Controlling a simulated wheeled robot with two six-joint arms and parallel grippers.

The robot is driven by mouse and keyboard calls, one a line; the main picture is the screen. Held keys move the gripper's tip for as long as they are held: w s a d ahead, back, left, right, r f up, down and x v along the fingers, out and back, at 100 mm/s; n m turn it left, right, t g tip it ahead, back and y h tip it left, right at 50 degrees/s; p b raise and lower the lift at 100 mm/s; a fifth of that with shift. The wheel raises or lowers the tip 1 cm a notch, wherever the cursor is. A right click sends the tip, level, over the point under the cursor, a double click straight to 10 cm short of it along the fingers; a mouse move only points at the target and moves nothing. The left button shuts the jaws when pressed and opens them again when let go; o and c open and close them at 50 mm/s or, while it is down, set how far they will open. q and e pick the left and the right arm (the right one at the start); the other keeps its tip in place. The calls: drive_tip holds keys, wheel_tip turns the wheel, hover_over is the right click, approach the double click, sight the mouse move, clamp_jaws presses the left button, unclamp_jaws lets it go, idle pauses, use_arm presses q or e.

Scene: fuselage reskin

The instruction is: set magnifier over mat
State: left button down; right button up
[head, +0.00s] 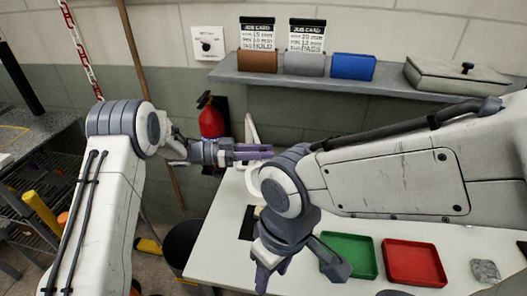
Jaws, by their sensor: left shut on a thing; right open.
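The magnifier (250,127) shows as a white curved arm standing at the back left of the white table. A dark patch (247,224), which looks like the mat, lies near the table's left edge. My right arm covers most of it. My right gripper (300,280) is open and empty, pointing down over the table left of the green tray.
A green tray (348,279) and a red tray (440,282) lie on the white table (216,243), with a grey piece (485,271) at right. A fire extinguisher (210,122) hangs behind my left gripper. A black bin (181,243) stands left.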

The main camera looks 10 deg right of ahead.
use_arm(q)
drive_tip(key=shift+r, duration=0.15)
drive_tip(key=c, duration=0.7)
unclamp_jaws()
drive_tip(key=shift+o, duration=0.2)
drive_tip(key=shift+a, duration=0.1)
drive_tip(key=a+b, duration=0.2)
drive_tip(key=a, duration=0.8)
drive_tip(key=shift+w+a, duration=0.15)
drive_tip(key=shift+w, duration=0.2)
